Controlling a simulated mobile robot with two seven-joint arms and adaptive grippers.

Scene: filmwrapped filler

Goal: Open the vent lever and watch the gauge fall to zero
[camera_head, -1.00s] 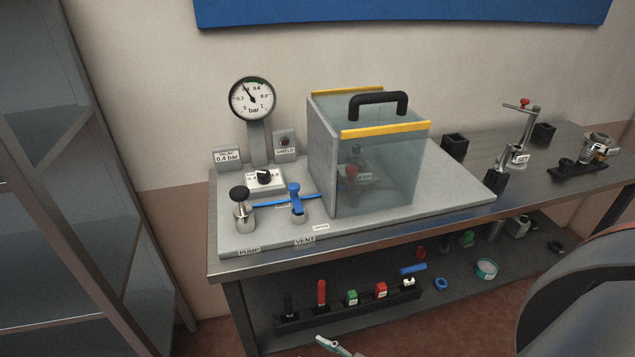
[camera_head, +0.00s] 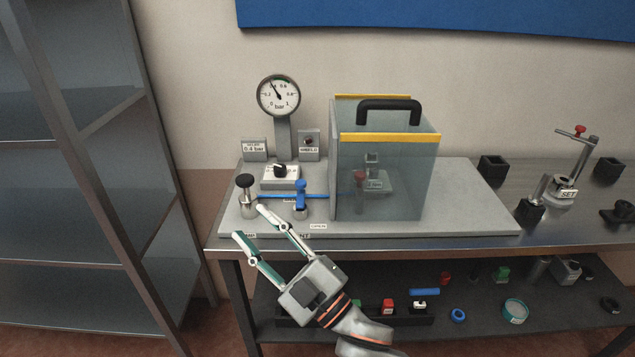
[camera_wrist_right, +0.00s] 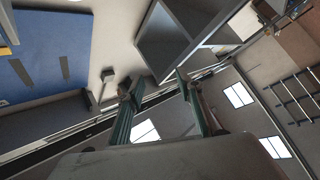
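The blue vent lever (camera_head: 300,198) stands on a metal fitting on the grey base plate, with a blue line running to both sides. Its label is partly covered by my gripper. The round white pressure gauge (camera_head: 279,96) is on a post behind; its needle points up and left, near 0.4 bar. My right gripper (camera_head: 250,221) is open and empty, its two fingers apart, in front of the bench's left part and below the lever in the picture. Its open fingers also show in the right wrist view (camera_wrist_right: 156,84). My left gripper is not in view.
A black-knobbed pump (camera_head: 246,192) stands left of the lever. A clear shield box (camera_head: 385,180) with a black handle stands to the right. A grey shelf rack (camera_head: 75,200) is at the left. Tools and parts lie on the lower shelf (camera_head: 480,325).

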